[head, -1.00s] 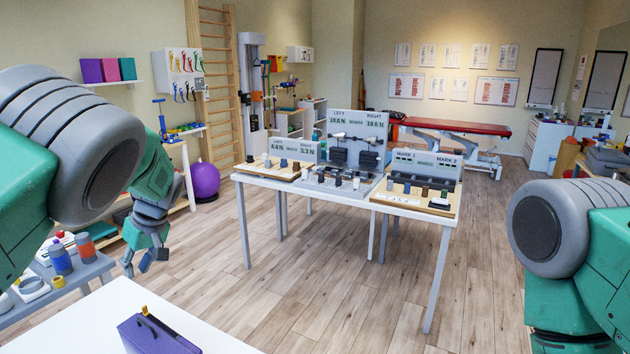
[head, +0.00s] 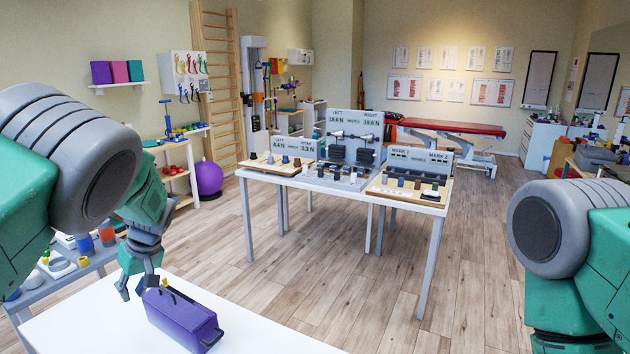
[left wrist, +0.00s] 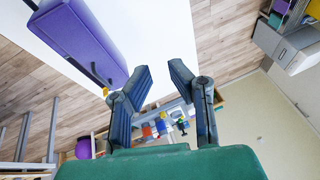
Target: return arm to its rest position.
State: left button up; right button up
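My left arm comes in from the left in the head view, with its forearm bent down. My left gripper (head: 137,286) hangs at the far left end of a purple box (head: 182,318) that lies on a white table (head: 262,338). In the left wrist view its two fingers (left wrist: 161,70) stand apart with nothing between them. The purple box (left wrist: 80,38) shows there at the upper left, beside the fingers. Whether a finger touches the box is hard to tell. Of my right arm only upper links show at the right edge; its gripper is out of view.
A grey side table (head: 84,273) with bottles and small items stands to the left, close to my left gripper. A measuring table (head: 347,195) with display boards stands ahead. A purple ball (head: 207,178) lies on the floor. Wooden floor (head: 310,265) is open between the tables.

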pick_arm(q)
jog(key=s+f+m+h, duration=0.2)
jog(key=s+f+m, duration=0.3)
jog(key=s+f, duration=1.5)
jog(key=s+d+m+h, duration=0.1)
jog(key=s+d+m, duration=0.3)
jog(key=s, duration=0.7)
jog(key=s+d+m+h, duration=0.15)
jog(key=s+d, duration=0.45)
jog(key=s, duration=0.6)
notch_tip(320, 180, down, 16)
jog(key=w+d+b, duration=0.1)
jog(key=w+b, duration=0.1)
jog(key=b, duration=1.4)
jog(key=shift+m+t, duration=0.3)
jog(key=shift+m, duration=0.15)
jog(key=shift+w, duration=0.1)
